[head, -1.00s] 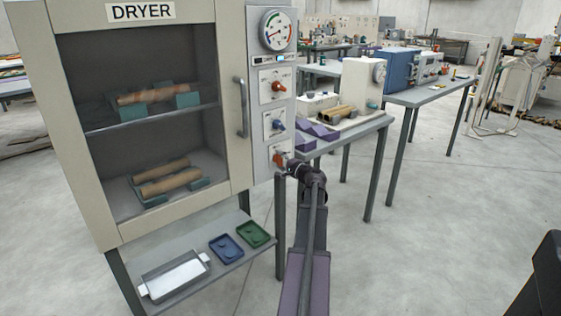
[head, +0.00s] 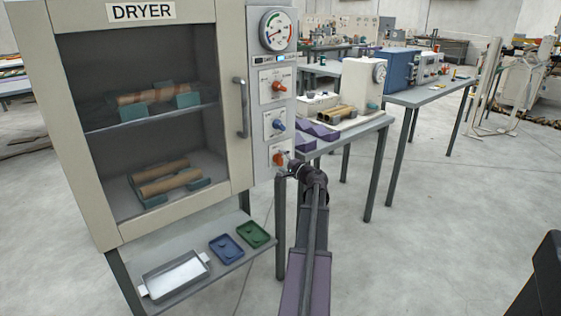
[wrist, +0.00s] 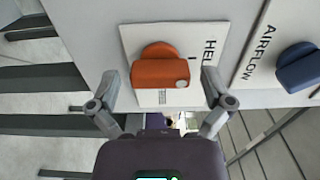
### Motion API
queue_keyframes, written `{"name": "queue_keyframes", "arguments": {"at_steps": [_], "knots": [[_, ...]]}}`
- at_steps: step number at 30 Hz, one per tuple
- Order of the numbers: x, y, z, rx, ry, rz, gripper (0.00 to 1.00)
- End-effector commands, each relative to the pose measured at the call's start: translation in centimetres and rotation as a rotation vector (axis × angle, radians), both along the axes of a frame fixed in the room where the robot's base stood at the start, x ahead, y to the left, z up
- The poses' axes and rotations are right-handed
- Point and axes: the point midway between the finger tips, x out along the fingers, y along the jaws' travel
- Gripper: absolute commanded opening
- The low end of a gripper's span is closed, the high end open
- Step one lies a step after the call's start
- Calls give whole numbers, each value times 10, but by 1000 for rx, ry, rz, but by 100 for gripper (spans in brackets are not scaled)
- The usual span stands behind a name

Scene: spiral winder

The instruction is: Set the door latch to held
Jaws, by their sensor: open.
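The door latch is the lowest knob on the dryer's control panel, an orange knob (head: 279,159) on a white plate. In the wrist view the orange knob (wrist: 160,73) lies crosswise, with a pale dot at its right end, on the side of the lettering "HEL". The rest of that word is hidden by my right finger. My gripper (wrist: 160,80) is open, with one finger on either side of the knob and visible gaps between. In the head view my gripper (head: 291,167) is at the panel's lower right, small and partly hidden by my arm.
A blue airflow knob (head: 278,125) sits just above the latch, and another orange knob (head: 278,87) above that. The door handle (head: 242,108) is left of the panel. A bench (head: 350,130) with purple blocks stands close on the right. A lower shelf holds trays.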

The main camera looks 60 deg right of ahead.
Motion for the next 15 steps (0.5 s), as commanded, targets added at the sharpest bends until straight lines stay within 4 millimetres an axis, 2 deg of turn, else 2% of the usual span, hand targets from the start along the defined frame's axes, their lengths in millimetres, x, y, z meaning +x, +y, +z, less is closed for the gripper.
{"name": "queue_keyframes", "arguments": {"at_steps": [5, 15], "knots": [[-18, 7, 0, 0, 0, -1, 100], [-69, 22, 0, 0, 0, -2, 100]]}}
